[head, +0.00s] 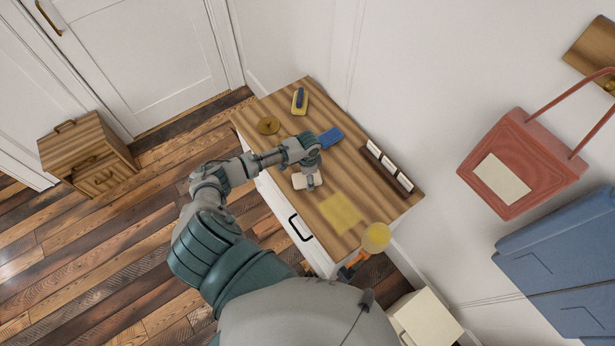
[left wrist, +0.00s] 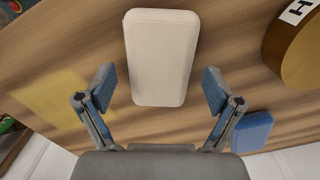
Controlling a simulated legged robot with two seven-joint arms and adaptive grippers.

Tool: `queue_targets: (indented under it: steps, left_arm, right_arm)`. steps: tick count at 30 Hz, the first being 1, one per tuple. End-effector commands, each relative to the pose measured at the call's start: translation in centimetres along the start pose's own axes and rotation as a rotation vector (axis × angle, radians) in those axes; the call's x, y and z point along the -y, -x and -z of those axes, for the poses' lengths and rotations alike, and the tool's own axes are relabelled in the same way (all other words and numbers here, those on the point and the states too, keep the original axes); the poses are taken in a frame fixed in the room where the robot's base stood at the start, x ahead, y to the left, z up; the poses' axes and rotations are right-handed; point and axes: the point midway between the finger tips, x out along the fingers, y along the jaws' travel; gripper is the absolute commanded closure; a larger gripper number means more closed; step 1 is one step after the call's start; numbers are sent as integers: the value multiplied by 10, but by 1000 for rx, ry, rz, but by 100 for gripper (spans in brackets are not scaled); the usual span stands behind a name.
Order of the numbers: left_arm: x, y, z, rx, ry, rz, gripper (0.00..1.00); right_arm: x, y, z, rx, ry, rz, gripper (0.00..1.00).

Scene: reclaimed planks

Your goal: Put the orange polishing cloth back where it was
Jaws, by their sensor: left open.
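I cannot make out an orange cloth in either view. A yellow square patch (head: 341,213) lies flat on the wooden top of the cabinet (head: 288,140); it also shows in the left wrist view (left wrist: 48,98). My left gripper (head: 311,180) is over the cabinet top, beside a white block with rounded corners (head: 299,181). In the left wrist view my left gripper (left wrist: 160,90) is open, with the white block (left wrist: 160,50) lying in line with the gap between its fingers. I cannot tell whether they touch. My right gripper is not in view.
A round yellow thing (head: 376,237) with an orange part (head: 351,266) is at the near corner. The wall borders the right side.

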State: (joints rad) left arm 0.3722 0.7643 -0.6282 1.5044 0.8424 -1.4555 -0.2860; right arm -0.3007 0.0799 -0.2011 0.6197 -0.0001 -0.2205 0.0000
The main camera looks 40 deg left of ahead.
Motion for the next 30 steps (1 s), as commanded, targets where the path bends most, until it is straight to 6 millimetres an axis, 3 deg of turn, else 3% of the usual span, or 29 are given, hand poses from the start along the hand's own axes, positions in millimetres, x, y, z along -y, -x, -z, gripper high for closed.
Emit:
queue_targets:
  steps: [9,15,21,30]
  left_arm:
    - [1,69,0,-3,-2,4,8]
    - [1,101,1,-2,0,2,8]
    - [0,112,0,-1,0,0,8]
    - [0,112,0,-1,1,0,8]
  right_arm:
    - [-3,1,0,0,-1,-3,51]
    - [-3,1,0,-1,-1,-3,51]
    - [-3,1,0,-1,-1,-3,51]
    - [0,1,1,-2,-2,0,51]
